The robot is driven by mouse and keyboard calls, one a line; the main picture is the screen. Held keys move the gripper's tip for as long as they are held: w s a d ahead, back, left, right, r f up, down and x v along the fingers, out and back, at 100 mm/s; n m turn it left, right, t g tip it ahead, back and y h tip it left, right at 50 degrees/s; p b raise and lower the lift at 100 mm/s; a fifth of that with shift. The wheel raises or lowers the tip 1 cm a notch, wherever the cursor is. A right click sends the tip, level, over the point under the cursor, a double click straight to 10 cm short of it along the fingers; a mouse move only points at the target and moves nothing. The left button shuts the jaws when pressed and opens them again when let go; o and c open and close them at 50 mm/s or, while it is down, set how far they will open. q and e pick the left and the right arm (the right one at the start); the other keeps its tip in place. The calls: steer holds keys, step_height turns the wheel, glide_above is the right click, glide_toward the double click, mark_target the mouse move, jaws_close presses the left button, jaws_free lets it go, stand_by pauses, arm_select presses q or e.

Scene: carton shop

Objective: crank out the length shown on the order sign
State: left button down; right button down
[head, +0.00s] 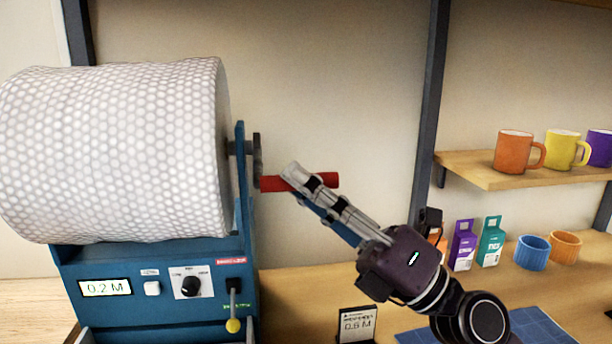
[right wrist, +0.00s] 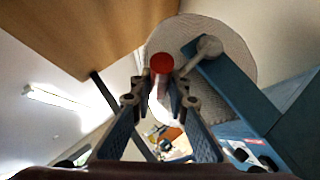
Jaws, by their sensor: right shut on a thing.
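A large roll of bubble wrap (head: 110,150) sits on a blue dispenser machine (head: 160,290). The machine's display (head: 105,288) reads 0.2 M. A red crank handle (head: 325,181) sticks out to the right of the roll. My right gripper (head: 297,180) is shut on the crank handle, and its red end (right wrist: 161,63) shows between the fingers in the right wrist view. The order sign (head: 357,325) stands on the table below my arm and appears to read 0.6 M. My left gripper is not in view.
The machine's front has a white button (head: 152,288), a black knob (head: 191,286) and a lever with a yellow end (head: 233,325). Mugs (head: 513,151) stand on a shelf at right. Small boxes (head: 489,241), cups (head: 532,252) and a blue mat (head: 535,328) are on the table.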

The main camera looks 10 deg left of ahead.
steer(key=shift+w+f, duration=0.2)
steer(key=shift+f, duration=0.1)
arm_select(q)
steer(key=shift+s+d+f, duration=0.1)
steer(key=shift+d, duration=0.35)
